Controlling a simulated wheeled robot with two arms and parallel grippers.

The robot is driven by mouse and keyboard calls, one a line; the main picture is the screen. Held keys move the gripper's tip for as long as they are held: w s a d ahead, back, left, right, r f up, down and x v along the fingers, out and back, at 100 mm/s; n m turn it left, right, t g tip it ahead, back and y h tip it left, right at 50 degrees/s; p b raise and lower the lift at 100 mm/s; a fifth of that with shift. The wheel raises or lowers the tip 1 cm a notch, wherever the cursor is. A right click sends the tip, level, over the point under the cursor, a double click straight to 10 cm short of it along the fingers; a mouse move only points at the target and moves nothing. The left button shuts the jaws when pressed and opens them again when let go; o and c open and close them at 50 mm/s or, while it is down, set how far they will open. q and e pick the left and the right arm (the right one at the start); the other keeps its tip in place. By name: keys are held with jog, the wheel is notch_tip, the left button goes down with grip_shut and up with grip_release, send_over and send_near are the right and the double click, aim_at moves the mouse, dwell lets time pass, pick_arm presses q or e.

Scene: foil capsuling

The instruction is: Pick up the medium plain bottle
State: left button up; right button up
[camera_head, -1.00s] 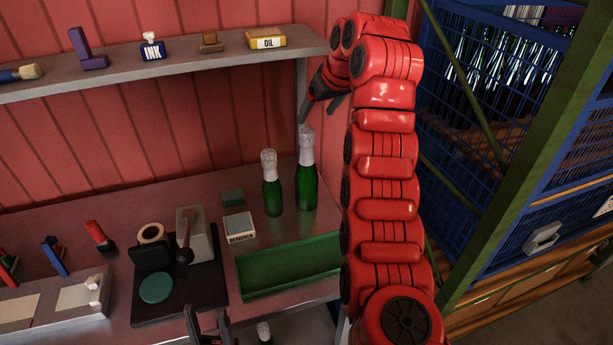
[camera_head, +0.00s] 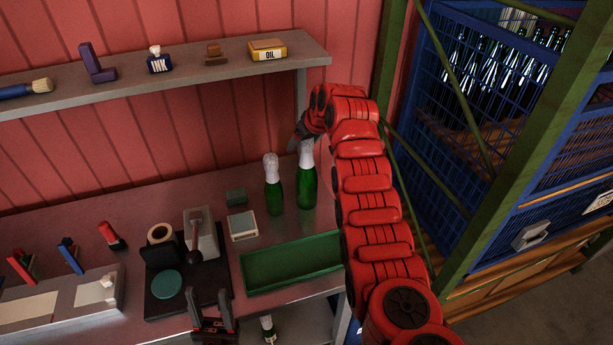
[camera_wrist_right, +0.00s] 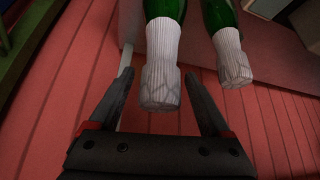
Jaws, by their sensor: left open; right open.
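Two green bottles with white, wrinkled-topped necks stand upright on the bench: a taller one (camera_head: 307,190) on the right and a shorter one (camera_head: 273,197) beside it. Which one counts as the medium plain bottle I cannot tell. My right gripper (camera_head: 297,143) is open at the taller bottle's top. In the right wrist view its open fingers (camera_wrist_right: 159,78) point at the taller bottle's white neck (camera_wrist_right: 162,45), which lies between the fingertips with no clear contact. The shorter bottle (camera_wrist_right: 230,50) is outside the right finger. My left gripper (camera_head: 212,322) is open and empty at the bench's front.
A green tray (camera_head: 290,262) lies in front of the bottles. A black stand with a lever (camera_head: 195,240) and a small box (camera_head: 242,226) are to the left. Another bottle (camera_head: 268,328) shows below the bench edge. A shelf (camera_head: 200,78) runs above; a blue cage (camera_head: 480,130) is right.

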jog(key=shift+w+f, duration=0.15)
jog(key=shift+f, duration=0.15)
grip_shut()
dwell(0.3)
dwell(1.0)
